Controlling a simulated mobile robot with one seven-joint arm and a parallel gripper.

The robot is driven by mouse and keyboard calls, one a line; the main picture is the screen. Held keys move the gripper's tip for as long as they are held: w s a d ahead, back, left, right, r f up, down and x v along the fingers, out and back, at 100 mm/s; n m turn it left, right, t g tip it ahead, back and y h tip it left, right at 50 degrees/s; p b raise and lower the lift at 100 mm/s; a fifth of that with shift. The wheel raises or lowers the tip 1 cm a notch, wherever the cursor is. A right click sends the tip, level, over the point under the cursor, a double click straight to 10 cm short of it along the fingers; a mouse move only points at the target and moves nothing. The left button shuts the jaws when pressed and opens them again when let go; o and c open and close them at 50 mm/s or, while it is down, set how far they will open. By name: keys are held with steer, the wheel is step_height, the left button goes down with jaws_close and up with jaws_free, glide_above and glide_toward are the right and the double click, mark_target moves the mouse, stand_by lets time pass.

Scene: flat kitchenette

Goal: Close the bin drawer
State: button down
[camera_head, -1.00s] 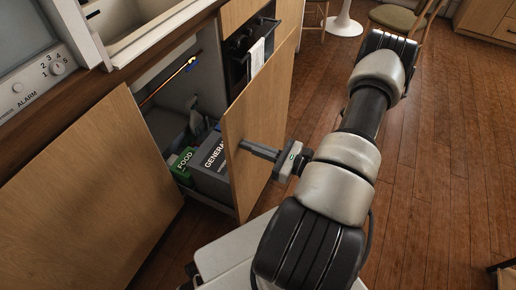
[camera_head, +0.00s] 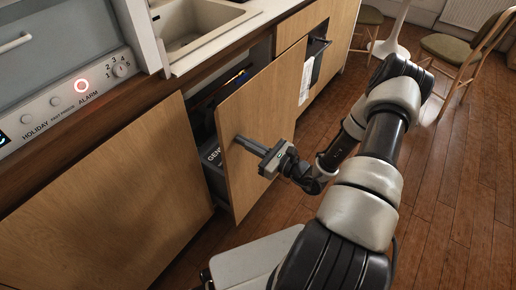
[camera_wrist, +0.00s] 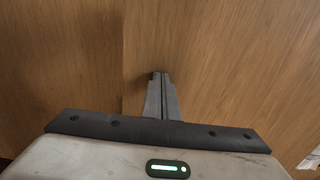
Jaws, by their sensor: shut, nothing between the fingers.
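The bin drawer has a plain wooden front (camera_head: 262,112) that stands out from the cabinet, part open. Behind it a dark grey bin (camera_head: 212,156) with white lettering shows in the narrow gap; the rest of the bins are hidden. My gripper (camera_head: 238,139) is shut and empty, with its fingertips at the outer face of the drawer front, near its left edge. In the wrist view the shut fingers (camera_wrist: 160,78) point at the wooden drawer front (camera_wrist: 230,60), and the tips look to touch it or be very close.
A wooden cabinet panel (camera_head: 110,200) lies left of the drawer. The sink (camera_head: 195,22) and an appliance with an alarm panel (camera_head: 75,90) are above. A towel (camera_head: 306,80) hangs to the right. Chairs (camera_head: 465,50) stand far right, with open wooden floor (camera_head: 450,200) before them.

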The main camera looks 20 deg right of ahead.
steer(key=x, duration=1.4)
steer(key=shift+w, duration=0.25)
